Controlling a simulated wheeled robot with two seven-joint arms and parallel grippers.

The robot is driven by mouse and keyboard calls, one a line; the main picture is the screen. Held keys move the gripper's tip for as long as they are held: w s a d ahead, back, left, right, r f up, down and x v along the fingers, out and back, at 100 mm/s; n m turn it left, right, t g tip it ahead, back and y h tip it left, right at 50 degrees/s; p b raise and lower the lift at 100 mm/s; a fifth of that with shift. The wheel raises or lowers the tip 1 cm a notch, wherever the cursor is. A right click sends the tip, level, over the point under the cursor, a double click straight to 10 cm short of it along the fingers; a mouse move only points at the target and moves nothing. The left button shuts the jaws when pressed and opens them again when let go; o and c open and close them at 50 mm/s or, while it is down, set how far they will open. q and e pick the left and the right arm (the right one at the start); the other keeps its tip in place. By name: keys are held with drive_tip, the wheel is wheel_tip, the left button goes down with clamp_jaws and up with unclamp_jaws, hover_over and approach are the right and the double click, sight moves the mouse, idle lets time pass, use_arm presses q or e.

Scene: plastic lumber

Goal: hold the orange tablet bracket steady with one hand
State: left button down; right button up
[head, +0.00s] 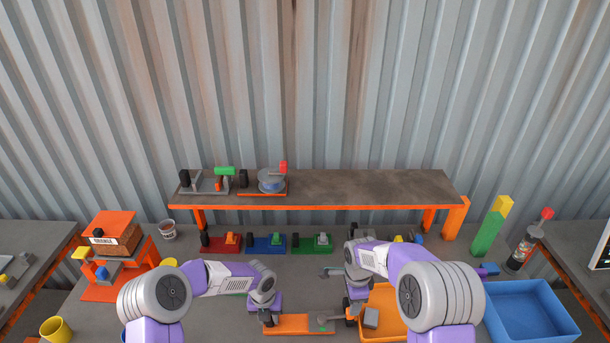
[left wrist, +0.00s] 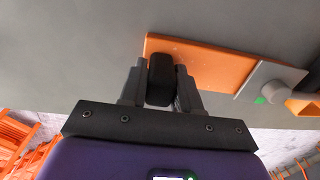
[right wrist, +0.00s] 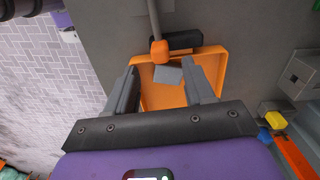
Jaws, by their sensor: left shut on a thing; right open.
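The orange tablet bracket (head: 300,323) lies flat on the table at the front middle, with a grey round knob on its right part. In the left wrist view, the bracket (left wrist: 205,62) has a black block (left wrist: 160,78) at its end. My left gripper (left wrist: 161,88) is shut on that black block; it shows in the head view (head: 268,312) at the bracket's left end. My right gripper (right wrist: 168,85) is open above an orange tray (right wrist: 150,98). A small grey block (right wrist: 168,75) lies in the tray between its fingers, not gripped.
A blue bin (head: 535,310) stands at the right, and an orange stand (head: 115,255) at the left. A raised shelf (head: 340,188) runs along the back, with red, blue and green fixtures below it. A grey rod with an orange tip (right wrist: 159,50) lies by the tray.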

drive_tip(key=shift+f, duration=3)
